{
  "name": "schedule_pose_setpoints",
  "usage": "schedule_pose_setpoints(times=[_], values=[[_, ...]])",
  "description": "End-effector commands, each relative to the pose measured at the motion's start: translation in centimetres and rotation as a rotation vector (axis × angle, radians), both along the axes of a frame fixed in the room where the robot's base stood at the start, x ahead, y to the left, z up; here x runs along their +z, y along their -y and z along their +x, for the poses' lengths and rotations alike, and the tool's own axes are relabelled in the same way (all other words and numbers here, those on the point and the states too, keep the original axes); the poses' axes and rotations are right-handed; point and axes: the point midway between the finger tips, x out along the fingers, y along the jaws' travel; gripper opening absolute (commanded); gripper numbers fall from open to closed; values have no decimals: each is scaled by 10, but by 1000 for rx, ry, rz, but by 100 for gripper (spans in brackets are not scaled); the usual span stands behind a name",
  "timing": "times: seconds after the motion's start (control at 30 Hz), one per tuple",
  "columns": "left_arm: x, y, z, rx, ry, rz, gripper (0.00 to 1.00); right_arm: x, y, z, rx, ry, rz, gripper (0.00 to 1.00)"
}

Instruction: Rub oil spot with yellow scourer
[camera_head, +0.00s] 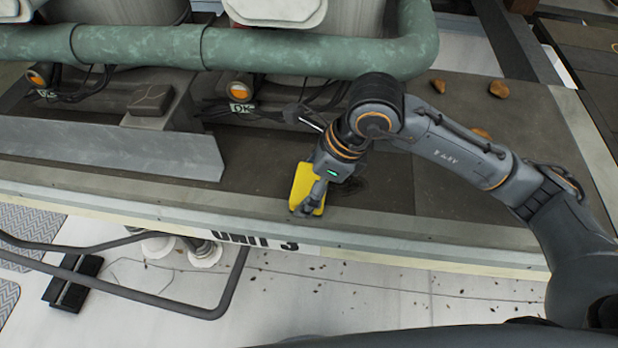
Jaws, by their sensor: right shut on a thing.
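The yellow scourer (302,184) is in my right gripper (308,206), which is shut on it. They are low over the dark tray surface, close to its front rim; I cannot tell whether the scourer touches the surface. The oil spot (377,187) shows as a darker patch on the tray just to the right of the gripper, partly hidden by my right arm. My left gripper is not in view.
A green pipe (230,50) runs across the back. A grey metal angle plate (110,150) stands on the left of the tray. Brown leaf-like pieces (499,89) lie at the right. A bent dark rail (190,308) is below the front rim.

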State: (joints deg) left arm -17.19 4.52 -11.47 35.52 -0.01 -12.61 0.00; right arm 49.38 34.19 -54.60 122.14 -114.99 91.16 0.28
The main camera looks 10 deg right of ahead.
Motion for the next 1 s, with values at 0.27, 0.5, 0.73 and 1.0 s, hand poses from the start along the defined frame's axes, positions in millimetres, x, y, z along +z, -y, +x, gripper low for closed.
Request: schedule_pose_setpoints(times=[0.27,0.5,0.73,1.0], values=[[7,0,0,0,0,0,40,6,1,-5,7,-19,-9,49],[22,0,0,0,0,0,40,33,0,-3,5,-10,-6,49],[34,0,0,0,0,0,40,56,0,-2,4,-5,-4,49],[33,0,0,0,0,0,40,58,0,-2,4,-6,-3,49]])
